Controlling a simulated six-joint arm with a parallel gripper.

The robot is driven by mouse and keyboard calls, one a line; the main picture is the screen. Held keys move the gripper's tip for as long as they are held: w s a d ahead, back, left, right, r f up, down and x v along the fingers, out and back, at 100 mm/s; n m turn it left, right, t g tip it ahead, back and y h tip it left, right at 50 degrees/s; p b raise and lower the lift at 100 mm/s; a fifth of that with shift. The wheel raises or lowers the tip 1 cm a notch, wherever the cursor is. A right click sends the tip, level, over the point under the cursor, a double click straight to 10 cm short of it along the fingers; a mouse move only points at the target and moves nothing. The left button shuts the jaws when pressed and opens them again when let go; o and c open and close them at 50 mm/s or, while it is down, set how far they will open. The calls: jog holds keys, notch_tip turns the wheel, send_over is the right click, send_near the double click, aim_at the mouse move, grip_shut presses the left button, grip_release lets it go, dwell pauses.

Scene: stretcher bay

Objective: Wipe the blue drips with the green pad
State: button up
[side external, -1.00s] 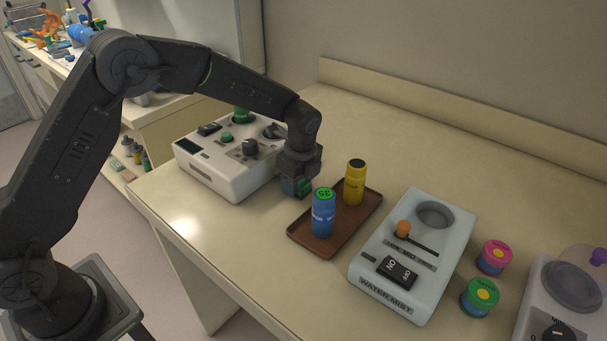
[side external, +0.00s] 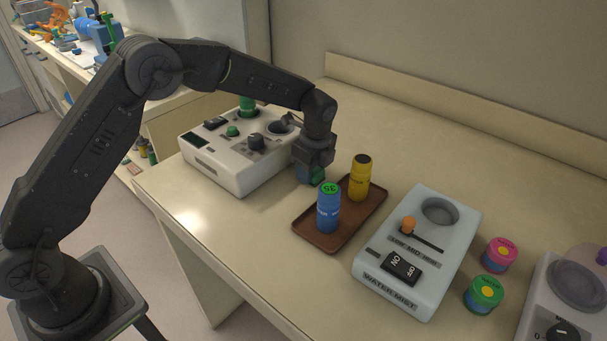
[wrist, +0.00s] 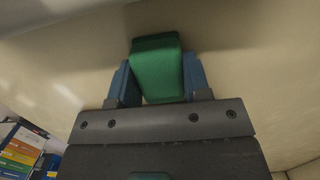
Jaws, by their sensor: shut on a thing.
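My gripper (side external: 311,178) is low over the cream worktop, between the white device and the brown tray. Its blue fingers (wrist: 122,86) are shut on the green pad (wrist: 157,68), one finger on each side, in the wrist view. In the side view only a small part of the pad (side external: 319,178) shows below the jaws. I cannot tell whether the pad touches the worktop. No blue drips can be made out in either current view; my gripper and arm hide part of the worktop.
The brown tray (side external: 313,239), close right of my gripper, holds a blue bottle (side external: 328,210) and a yellow bottle (side external: 360,180). A white device (side external: 215,176) stands left, a pale water mist unit (side external: 432,265) right. Pink-topped (side external: 500,254) and green-topped (side external: 484,294) jars stand beyond it.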

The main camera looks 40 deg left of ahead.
aim_at(292, 192)
jog(key=shift+w, duration=0.5)
jog(key=shift+s+d, duration=0.15)
jog(key=shift+s, duration=3.5)
jog(key=shift+w, duration=3.6)
jog(key=shift+r, duration=4.1)
